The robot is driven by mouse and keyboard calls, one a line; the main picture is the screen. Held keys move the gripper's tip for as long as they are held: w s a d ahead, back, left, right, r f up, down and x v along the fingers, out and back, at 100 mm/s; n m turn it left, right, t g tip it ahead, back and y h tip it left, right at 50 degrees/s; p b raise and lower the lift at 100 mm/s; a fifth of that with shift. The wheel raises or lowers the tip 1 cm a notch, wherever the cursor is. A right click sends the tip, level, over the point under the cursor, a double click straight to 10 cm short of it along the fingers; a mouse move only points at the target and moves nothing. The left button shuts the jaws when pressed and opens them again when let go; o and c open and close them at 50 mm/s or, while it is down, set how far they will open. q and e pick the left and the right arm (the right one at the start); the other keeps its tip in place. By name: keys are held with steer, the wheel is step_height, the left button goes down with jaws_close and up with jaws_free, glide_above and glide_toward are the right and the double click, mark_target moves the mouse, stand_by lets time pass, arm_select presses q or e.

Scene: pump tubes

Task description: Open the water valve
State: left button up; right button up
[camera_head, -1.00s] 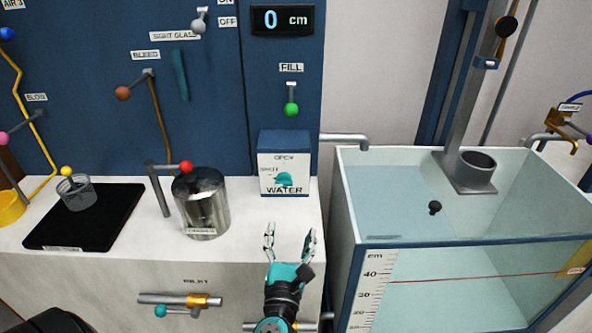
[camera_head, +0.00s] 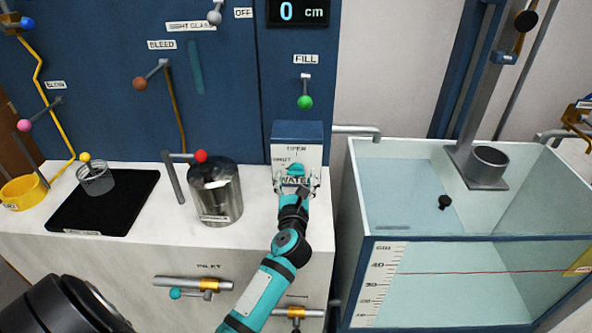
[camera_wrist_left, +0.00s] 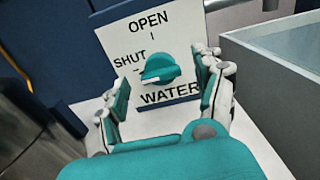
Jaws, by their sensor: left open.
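The water valve is a teal knob (camera_wrist_left: 160,68) on a white plate (camera_wrist_left: 110,35) lettered OPEN at the top, SHUT at the left and WATER below. In the wrist view the knob's white-marked handle points left, toward SHUT. In the head view the knob (camera_head: 296,168) shows just above my left gripper (camera_head: 296,184). The gripper is open in front of the plate. In the wrist view its two fingers (camera_wrist_left: 164,80) stand either side of the knob, with gaps between them and it. My right gripper is in neither view.
A steel pot (camera_head: 216,193) and a red-knobbed lever (camera_head: 201,156) stand left of the valve box. A glass water tank (camera_head: 400,243) stands close on the right, with a grey pipe (camera_head: 355,132) above its edge. A green-knobbed FILL lever (camera_head: 305,101) hangs above.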

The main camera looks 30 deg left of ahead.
mark_target(296, 174)
arm_select(q)
steer(key=shift+x, duration=1.55)
steer(key=c, duration=1.2)
